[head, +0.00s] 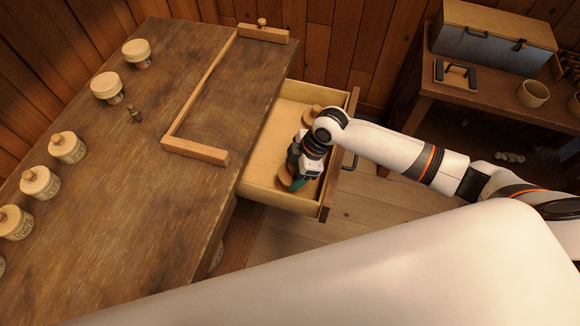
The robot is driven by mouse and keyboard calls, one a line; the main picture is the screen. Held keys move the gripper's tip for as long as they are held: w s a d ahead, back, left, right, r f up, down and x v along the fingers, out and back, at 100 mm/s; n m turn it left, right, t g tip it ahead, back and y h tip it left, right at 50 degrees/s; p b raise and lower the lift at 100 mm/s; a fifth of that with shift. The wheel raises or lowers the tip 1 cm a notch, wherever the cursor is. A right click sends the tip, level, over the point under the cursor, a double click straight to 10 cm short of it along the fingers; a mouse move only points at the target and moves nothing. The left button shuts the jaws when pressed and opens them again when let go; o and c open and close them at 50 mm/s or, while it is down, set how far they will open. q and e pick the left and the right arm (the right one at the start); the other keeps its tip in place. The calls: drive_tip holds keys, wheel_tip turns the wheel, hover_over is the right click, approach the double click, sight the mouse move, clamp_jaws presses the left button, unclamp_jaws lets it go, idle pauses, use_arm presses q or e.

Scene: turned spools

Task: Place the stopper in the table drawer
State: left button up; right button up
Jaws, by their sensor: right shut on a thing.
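The table drawer (270,165) is pulled out from the right side of the dark wooden table (190,215). My right gripper (297,181) points down inside the drawer, near its front end. It is shut on a round brown wooden piece, which looks like the stopper (285,170); the gripper hides much of it. I cannot tell whether the piece touches the drawer floor. A second round wooden piece (311,111) lies at the far end of the drawer, partly behind my arm. My left gripper is not in view.
A wooden frame (197,150) lies on the table. A side bench (440,105) holds a chest (490,45) and cup (533,93).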

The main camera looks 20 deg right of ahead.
sight(294, 179)
drive_tip(key=shift+f, duration=2.5)
drive_tip(key=shift+f, duration=0.1)
drive_tip(key=o, duration=1)
drive_tip(key=v, duration=1.2)
